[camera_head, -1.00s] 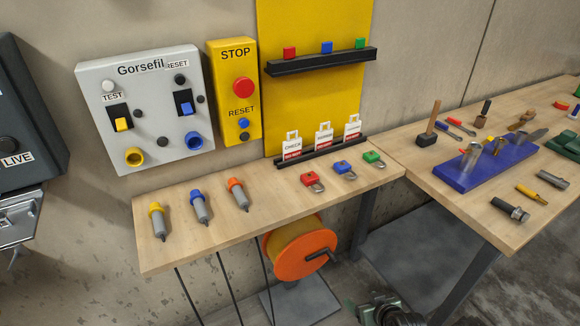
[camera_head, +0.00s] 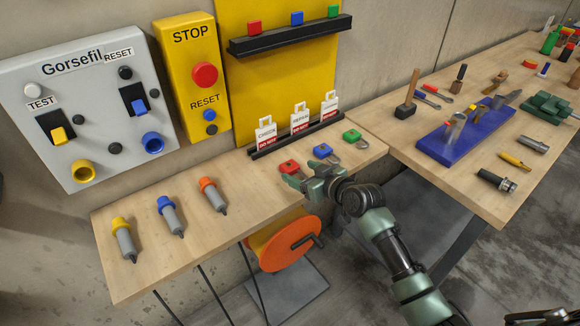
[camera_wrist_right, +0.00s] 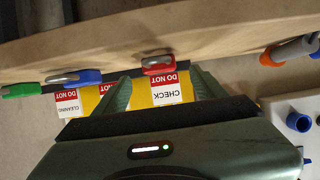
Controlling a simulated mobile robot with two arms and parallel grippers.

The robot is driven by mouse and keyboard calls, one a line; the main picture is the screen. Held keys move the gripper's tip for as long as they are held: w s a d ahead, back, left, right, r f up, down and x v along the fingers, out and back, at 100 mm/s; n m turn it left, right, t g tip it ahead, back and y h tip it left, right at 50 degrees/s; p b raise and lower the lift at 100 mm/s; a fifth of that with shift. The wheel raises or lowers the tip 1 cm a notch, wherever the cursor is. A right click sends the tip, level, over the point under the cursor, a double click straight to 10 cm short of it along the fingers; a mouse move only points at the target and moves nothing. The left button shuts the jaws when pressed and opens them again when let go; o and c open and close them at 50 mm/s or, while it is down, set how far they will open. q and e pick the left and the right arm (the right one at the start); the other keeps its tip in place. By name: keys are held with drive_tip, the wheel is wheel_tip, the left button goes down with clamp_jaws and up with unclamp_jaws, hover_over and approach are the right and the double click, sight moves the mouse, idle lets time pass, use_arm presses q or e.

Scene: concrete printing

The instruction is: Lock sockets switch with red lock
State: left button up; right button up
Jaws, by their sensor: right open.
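The red lock (camera_head: 289,167) lies on the wooden shelf table, left of a blue lock (camera_head: 322,151) and a green lock (camera_head: 352,136). My right gripper (camera_head: 296,175) is open and empty at the red lock. In the right wrist view the red lock (camera_wrist_right: 158,65) shows between the open fingers, near their tips; I cannot tell whether they touch it. The grey Gorsefil panel (camera_head: 100,120) on the wall carries a yellow switch (camera_head: 57,134), a blue switch (camera_head: 139,105), a yellow socket (camera_head: 83,171) and a blue socket (camera_head: 152,142).
Tags in a black rack (camera_head: 300,134) stand just behind the locks. Yellow, blue and orange plugs (camera_head: 213,195) lie on the table's left part. A yellow STOP box (camera_head: 190,75) hangs beside the panel. An orange cable reel (camera_head: 290,243) is below the table. Tools fill the right table.

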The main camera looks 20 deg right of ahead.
sight(292, 167)
drive_tip(key=x, duration=0.5)
drive_tip(key=shift+p, duration=0.3)
drive_tip(key=shift+s, duration=0.1)
drive_tip(key=c, duration=1.3)
drive_tip(key=shift+d+r, duration=0.1)
clamp_jaws()
